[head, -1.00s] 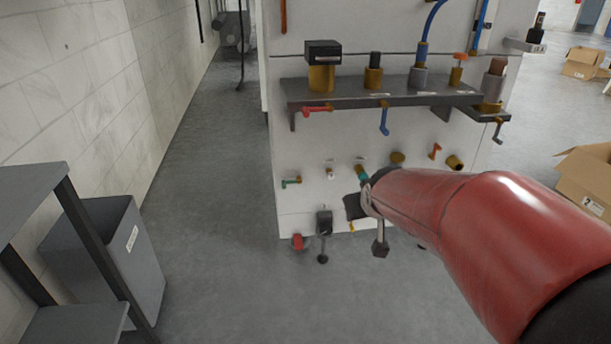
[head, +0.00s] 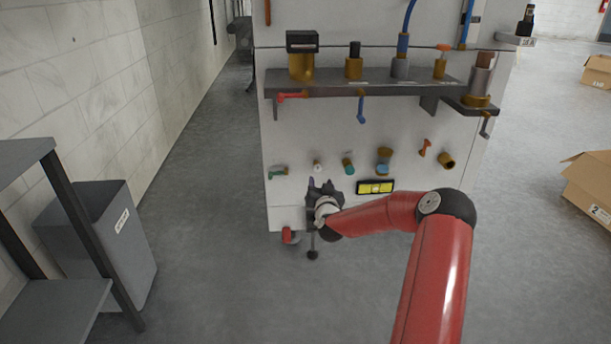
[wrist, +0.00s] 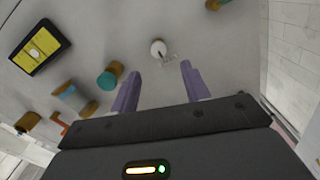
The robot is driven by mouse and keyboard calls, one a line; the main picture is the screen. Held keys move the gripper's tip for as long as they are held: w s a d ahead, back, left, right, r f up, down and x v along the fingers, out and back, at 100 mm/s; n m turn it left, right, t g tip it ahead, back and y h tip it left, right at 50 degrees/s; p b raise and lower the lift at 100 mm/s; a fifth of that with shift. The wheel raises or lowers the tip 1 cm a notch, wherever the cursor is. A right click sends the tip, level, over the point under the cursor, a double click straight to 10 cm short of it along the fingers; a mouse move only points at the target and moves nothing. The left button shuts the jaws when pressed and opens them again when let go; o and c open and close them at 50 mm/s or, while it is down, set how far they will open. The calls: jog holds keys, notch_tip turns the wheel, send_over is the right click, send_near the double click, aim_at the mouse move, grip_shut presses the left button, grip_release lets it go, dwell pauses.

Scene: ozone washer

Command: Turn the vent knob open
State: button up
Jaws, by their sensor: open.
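A small white round knob (head: 317,165) sits on the pale washer panel, in a row of coloured fittings. In the wrist view the knob (wrist: 158,48) has a small label beside it, too small to read, so I cannot tell for certain that it is the vent knob. My gripper (head: 320,182) is just below the knob in the head view. In the wrist view my gripper (wrist: 160,69) is open, with its two purple fingers apart and nothing between them. The knob lies just beyond the fingertips, between their lines, and I see no contact.
A teal fitting (head: 348,164) and a teal-handled tap (head: 278,172) flank the white knob. A yellow display (head: 375,187) is to its lower right. A shelf (head: 365,87) with brass fittings and hanging levers juts out above. Open floor lies left, beside a grey bin (head: 95,243).

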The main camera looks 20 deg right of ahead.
aim_at(318, 169)
jog(key=shift+x, duration=3.9)
jog(key=shift+f, duration=0.1)
jog(key=c, duration=1)
